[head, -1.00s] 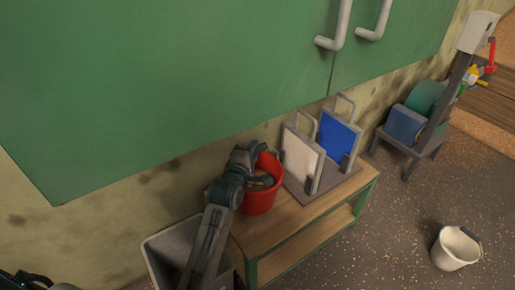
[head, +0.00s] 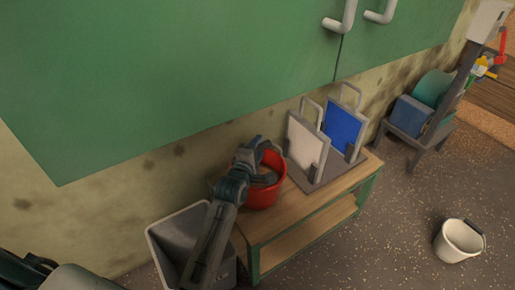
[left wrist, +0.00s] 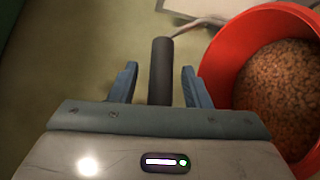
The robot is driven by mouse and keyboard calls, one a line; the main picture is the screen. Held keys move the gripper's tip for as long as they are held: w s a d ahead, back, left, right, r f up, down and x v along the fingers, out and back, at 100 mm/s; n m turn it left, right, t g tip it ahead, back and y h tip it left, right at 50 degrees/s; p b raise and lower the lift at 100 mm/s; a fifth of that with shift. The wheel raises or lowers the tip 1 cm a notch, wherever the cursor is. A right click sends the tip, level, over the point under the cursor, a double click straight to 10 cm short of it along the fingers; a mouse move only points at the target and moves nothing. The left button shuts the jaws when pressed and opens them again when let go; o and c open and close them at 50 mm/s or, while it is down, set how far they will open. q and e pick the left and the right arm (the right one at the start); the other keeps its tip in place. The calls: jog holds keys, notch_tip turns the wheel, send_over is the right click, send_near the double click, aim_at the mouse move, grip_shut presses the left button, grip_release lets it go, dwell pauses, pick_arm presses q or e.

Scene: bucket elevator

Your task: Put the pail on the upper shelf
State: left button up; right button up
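A red pail (head: 267,190) stands on the top board (head: 290,213) of a low wooden bench with a green frame. In the left wrist view the red pail (left wrist: 222,62) holds brown grains. My left gripper (head: 262,158) is over the pail's rim. The left wrist view shows its two fingers (left wrist: 160,88) apart, one on each side of the pail's dark handle grip (left wrist: 161,62), with small gaps to it. A white pail (head: 457,241) with a dark handle grip stands on the floor at the right. My right gripper is not in view.
A rack with a white panel (head: 304,144) and a blue panel (head: 342,131) stands beside the red pail. A grey bin (head: 165,238) is left of the bench. A green cabinet (head: 170,80) hangs above. A machine (head: 440,100) stands at the back right. The bench's lower board (head: 305,237) looks clear.

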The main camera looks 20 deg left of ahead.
pick_arm(q)
jog(key=s+r+p, duration=0.1)
jog(key=s+r, duration=0.1)
jog(key=s, duration=1)
jog(key=s+f+m+g, duration=0.4)
jog(key=s+f+m, duration=0.1)
jog(key=s+m, duration=0.5)
jog(key=s+a+f+m+g+h, duration=0.1)
jog(key=s+f+m+g, duration=0.3)
jog(key=s+m, duration=0.6)
jog(key=s+f, duration=0.1)
jog(key=s, duration=0.2)
jog(key=shift+a+f, duration=0.15)
jog(key=shift+f, duration=0.05)
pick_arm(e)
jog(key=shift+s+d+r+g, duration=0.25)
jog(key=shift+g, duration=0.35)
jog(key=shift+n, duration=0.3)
